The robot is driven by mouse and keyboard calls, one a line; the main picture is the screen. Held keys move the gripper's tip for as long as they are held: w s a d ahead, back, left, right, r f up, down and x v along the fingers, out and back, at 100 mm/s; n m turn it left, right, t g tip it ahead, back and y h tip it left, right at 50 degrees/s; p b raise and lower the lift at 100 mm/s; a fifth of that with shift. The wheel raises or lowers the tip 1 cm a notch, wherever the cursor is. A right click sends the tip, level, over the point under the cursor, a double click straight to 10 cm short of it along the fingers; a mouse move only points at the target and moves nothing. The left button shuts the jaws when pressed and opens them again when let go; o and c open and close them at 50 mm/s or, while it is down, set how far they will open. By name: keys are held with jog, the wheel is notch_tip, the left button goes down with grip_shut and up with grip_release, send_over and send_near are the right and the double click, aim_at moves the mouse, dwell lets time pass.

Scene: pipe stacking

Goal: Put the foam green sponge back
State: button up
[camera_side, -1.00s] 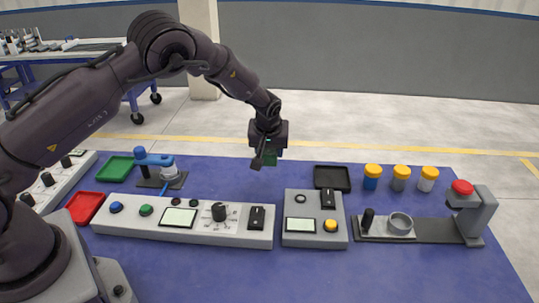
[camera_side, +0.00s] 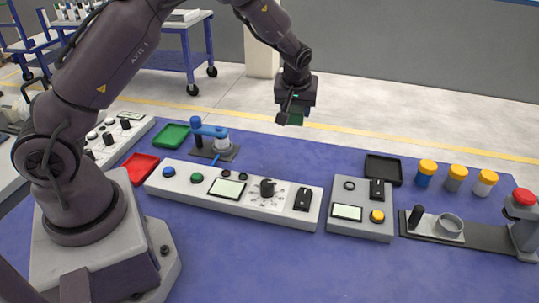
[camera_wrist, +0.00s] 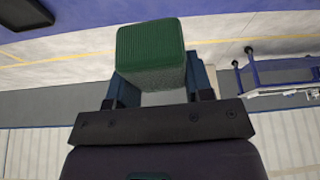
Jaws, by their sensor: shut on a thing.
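The green foam sponge (camera_wrist: 151,47) is a ribbed block between the two fingers of my gripper (camera_wrist: 158,88) in the wrist view. My gripper is shut on it. In the side view my gripper (camera_side: 291,112) hangs in the air above the back of the blue table, and the sponge (camera_side: 296,118) shows as a small dark green patch, partly hidden by the gripper. An empty green tray (camera_side: 171,136) lies on the table to the left, and a black tray (camera_side: 383,169) lies to the right.
A red tray (camera_side: 138,168) and a blue-topped device (camera_side: 210,138) stand at the left. Two grey control panels (camera_side: 228,192) (camera_side: 360,212) lie across the middle. Several yellow-capped jars (camera_side: 455,177) and a station with a red knob (camera_side: 522,197) stand at the right. The table front is clear.

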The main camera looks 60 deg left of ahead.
jog(key=s+a+f, duration=0.1)
jog(key=s, duration=1.7)
jog(key=m, duration=0.1)
send_over(268, 150)
jog(key=s+d, duration=0.1)
jog(key=s, duration=0.1)
notch_tip(268, 150, down, 9)
jog(key=shift+w+d+f, duration=0.15)
jog(key=shift+w+f, duration=0.2)
jog(key=shift+f, duration=0.05)
jog(key=shift+w+f, duration=0.2)
jog(key=shift+f, duration=1.5)
jog(key=shift+f, duration=0.15)
jog(key=o, duration=1)
